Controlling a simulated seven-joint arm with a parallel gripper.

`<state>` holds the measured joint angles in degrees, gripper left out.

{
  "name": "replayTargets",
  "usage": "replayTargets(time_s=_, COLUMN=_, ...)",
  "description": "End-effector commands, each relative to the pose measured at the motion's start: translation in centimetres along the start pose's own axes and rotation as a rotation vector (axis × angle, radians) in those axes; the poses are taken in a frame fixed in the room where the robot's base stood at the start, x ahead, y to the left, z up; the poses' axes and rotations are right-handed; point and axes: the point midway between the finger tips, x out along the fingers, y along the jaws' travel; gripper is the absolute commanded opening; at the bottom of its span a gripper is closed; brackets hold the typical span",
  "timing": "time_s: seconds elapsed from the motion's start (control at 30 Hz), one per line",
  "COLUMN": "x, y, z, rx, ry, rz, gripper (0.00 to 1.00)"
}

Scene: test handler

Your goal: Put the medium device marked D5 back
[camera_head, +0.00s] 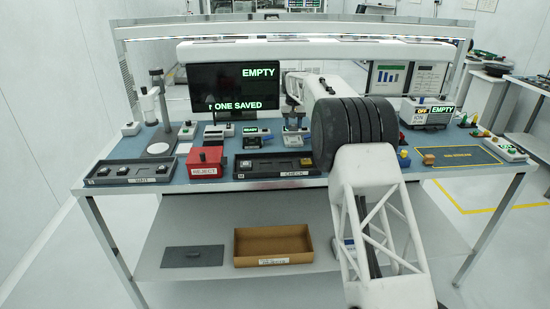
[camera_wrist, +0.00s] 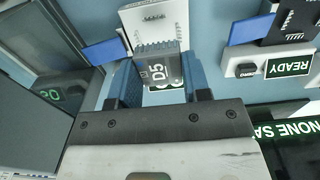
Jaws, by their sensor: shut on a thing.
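In the wrist view, my gripper (camera_wrist: 160,74) is shut on a small grey device marked D5 (camera_wrist: 157,70), which sits between the two blue fingers. A white test unit (camera_wrist: 155,22) lies behind and below the device, with a bit of green display showing under it. I cannot tell whether the device touches it. In the head view, my gripper (camera_head: 292,104) is over the middle stations at the back of the bench, and the device is too small to make out there.
A tray (camera_head: 92,181) with several dark devices is at the left, beside the red REJECT box (camera_head: 205,160). A READY unit (camera_wrist: 290,67) with a blue lever (camera_wrist: 250,29) is close at the right in the wrist view. A monitor (camera_head: 232,88) reads EMPTY.

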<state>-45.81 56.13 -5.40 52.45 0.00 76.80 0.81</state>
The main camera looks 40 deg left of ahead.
Motion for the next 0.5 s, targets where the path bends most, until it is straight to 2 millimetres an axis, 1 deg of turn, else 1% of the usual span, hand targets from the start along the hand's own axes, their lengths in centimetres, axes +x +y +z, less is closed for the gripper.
replayTargets(time_s=0.27, x=-0.5, y=-1.3, z=2.2, rx=-0.001, ry=0.000, rz=0.000, gripper=0.23)
replayTargets(time_s=0.5, x=-0.8, y=-3.1, z=5.3, rx=-0.001, ry=0.000, rz=0.000, gripper=0.23)
